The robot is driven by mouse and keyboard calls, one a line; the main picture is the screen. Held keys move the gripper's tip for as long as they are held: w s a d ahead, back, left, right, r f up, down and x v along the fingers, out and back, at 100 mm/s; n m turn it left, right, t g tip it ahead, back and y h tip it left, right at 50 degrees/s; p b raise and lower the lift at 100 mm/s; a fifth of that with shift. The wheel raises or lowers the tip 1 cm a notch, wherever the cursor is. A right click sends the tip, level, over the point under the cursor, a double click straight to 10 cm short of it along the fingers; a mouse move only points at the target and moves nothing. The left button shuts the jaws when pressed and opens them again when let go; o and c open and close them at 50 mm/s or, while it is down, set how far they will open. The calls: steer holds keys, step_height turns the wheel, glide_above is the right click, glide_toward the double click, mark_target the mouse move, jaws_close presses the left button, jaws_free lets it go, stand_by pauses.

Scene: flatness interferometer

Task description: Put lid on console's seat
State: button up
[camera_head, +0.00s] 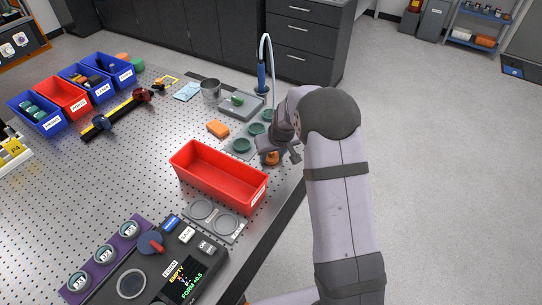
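The console (206,276) is a dark box at the bottom left. Its lit screen (182,282) reads "EMPTY" and "FORM". A round light-rimmed seat (131,284) is in its top, with nothing on it. A dark blue-grey disc with a red handle (150,243), which looks like the lid, rests at the console's back left corner, apart from the seat. My gripper (279,156) is far from it, low over the table's right edge beside a small orange object (270,158). The arm partly hides the fingers, and I cannot tell whether they hold that object.
A red bin (220,174) stands between my gripper and the console. A grey plate with two round recesses (213,219) lies beside the console. A purple rack (104,257) holds round pieces at left. Green discs (242,145) lie near the gripper. The perforated table's (130,165) middle left is clear.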

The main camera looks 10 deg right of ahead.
mark_target(273, 158)
steer(key=shift+c, duration=0.5)
steer(key=shift+r+b, duration=0.3)
steer(key=shift+r, duration=0.3)
step_height(273, 158, up, 9)
steer(key=b, duration=0.2)
steer(key=shift+f, duration=0.1)
steer(key=s+d+f, duration=0.2)
steer(key=s+f, duration=0.1)
steer(key=s, duration=0.4)
steer(key=s+d+f+m, duration=0.1)
steer(key=s+d+f, duration=0.1)
steer(key=s, duration=0.5)
steer(key=shift+s+d+f+h, duration=0.3)
steer(key=shift+s+d+f, duration=0.1)
steer(key=shift+f, duration=0.3)
steer(key=shift+m, duration=0.6)
